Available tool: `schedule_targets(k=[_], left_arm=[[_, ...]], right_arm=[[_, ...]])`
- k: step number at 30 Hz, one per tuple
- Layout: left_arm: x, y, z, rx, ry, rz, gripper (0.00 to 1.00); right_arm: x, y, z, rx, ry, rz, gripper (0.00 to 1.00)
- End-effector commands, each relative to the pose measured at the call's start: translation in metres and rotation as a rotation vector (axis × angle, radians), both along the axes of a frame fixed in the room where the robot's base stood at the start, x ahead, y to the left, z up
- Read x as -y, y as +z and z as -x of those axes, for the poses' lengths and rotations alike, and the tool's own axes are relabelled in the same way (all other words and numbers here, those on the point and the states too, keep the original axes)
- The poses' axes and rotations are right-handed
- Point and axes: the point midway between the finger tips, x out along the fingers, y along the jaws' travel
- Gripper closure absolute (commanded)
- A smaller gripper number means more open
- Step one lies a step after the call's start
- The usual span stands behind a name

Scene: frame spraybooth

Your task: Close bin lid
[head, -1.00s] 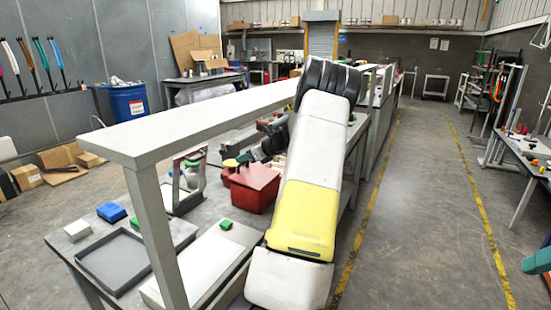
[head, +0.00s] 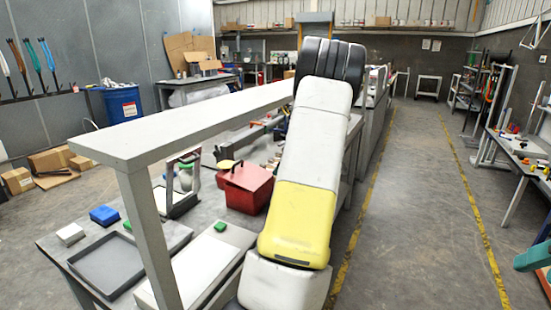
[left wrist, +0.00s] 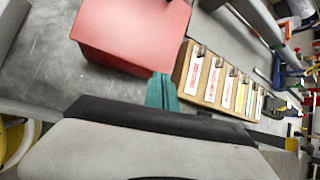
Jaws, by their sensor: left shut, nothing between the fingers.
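The red bin (head: 250,190) stands on the grey workbench, left of my left arm. Its red lid lies over the top, with no gap that I can make out, and a small dark handle at its far left. In the left wrist view the red lid (left wrist: 135,30) fills the upper middle. My left gripper (left wrist: 162,93) shows there as teal fingers, shut and empty, just beside the lid's lower right corner. I cannot tell whether they touch it. My arm hides this gripper in the head view. Teal fingers of my right gripper (head: 535,252) show at the right edge, partly cut off.
A raised grey shelf (head: 190,122) on posts runs above the bench, close to the bin. A grey tray (head: 125,262), a blue box (head: 104,215) and a green block (head: 220,227) are nearer. The aisle floor at right is clear.

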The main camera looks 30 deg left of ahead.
Motion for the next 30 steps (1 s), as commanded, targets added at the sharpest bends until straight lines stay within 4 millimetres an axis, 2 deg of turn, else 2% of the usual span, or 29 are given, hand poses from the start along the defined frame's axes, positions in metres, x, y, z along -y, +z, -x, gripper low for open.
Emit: schedule_targets(k=[1,3,5,7,9,11,13,15,17,20,21,25,27,30], left_arm=[[0.02,-0.006,-0.02,0.113,0.015,0.094,1.0],[0.048,-0.008,-0.051,0.287,0.048,0.224,1.0],[0.068,-0.001,-0.079,0.45,0.089,0.33,1.0],[0.085,0.016,-0.109,0.645,0.15,0.44,1.0],[0.094,0.039,-0.134,0.842,0.223,0.53,1.0],[0.095,0.062,-0.15,1.009,0.3,0.594,1.0],[0.087,0.089,-0.161,1.203,0.404,0.646,1.0],[0.073,0.115,-0.163,1.393,0.524,0.676,1.0],[0.056,0.134,-0.157,1.549,0.64,0.681,1.0],[0.026,0.154,-0.132,1.788,0.858,0.645,1.0],[0.014,0.158,-0.117,1.873,0.953,0.612,1.0],[-0.012,0.155,-0.056,2.09,1.278,0.447,1.0],[-0.016,0.147,-0.023,2.158,1.438,0.334,1.0],[-0.013,0.134,0.017,2.203,1.618,0.184,1.0]], right_arm=[[0.0,0.0,0.0,0.0,0.0,0.0,0.68],[0.0,0.0,0.0,0.0,0.0,0.0,0.68],[0.0,0.0,0.0,0.0,0.0,0.0,0.68],[0.0,0.0,0.0,0.0,0.0,0.0,0.68],[0.0,0.0,0.0,0.0,0.0,0.0,0.68],[0.0,0.0,0.0,0.0,0.0,0.0,0.68],[0.0,0.0,0.0,0.0,0.0,0.0,0.68],[0.0,0.0,0.0,0.0,0.0,0.0,0.68],[0.0,0.0,0.0,0.0,0.0,0.0,0.68],[0.0,0.0,0.0,0.0,0.0,0.0,0.68],[0.0,0.0,0.0,0.0,0.0,0.0,0.68],[0.0,0.0,0.0,0.0,0.0,0.0,0.68],[0.0,0.0,0.0,0.0,0.0,0.0,0.68],[0.0,0.0,0.0,0.0,0.0,0.0,0.68]])
